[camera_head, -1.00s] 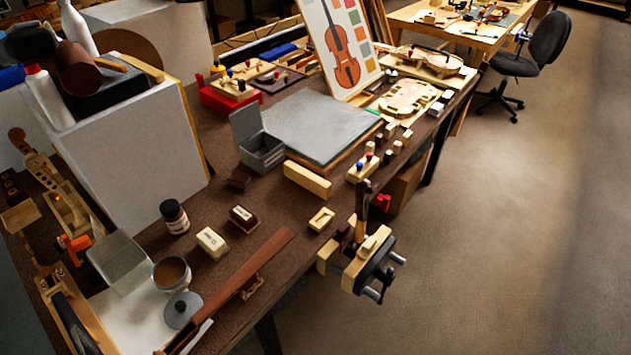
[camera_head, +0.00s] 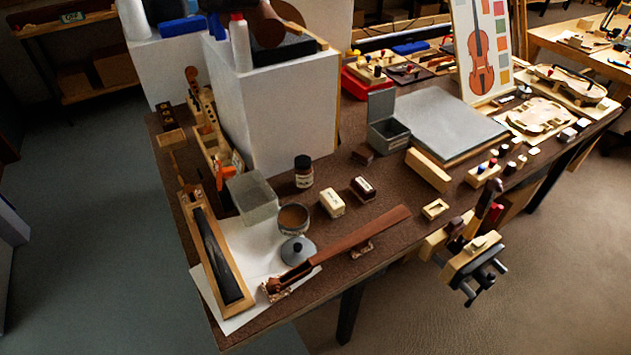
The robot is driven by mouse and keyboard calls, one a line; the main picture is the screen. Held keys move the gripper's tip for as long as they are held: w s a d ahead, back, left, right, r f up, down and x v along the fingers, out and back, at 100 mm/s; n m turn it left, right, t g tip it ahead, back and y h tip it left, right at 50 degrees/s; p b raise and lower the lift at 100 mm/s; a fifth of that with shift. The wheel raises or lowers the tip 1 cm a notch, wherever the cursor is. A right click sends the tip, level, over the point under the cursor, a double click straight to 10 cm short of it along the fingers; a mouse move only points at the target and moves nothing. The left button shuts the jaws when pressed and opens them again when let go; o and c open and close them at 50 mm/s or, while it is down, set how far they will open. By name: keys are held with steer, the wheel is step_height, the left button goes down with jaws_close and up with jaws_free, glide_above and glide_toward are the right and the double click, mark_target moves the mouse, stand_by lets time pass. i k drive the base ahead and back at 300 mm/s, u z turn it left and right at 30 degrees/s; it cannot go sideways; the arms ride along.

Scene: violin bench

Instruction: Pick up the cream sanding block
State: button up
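The cream sanding block (camera_head: 331,203) sits on the brown bench (camera_head: 350,258), near the middle of the picture. It is a small pale block with dark marking on its top face. A dark red-brown block with a white label (camera_head: 363,189) lies just to its right. An open round tin with brown contents (camera_head: 293,219) stands just to its left. The cream block looks unobstructed from above. My gripper is not in view.
A violin neck (camera_head: 340,247) lies in front of the block on small supports. A vise (camera_head: 470,258) juts from the front edge. Bare bench shows right of the blocks.

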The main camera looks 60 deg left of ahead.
mark_target(333, 204)
steer(key=u, duration=1.95)
steer(key=i, duration=1)
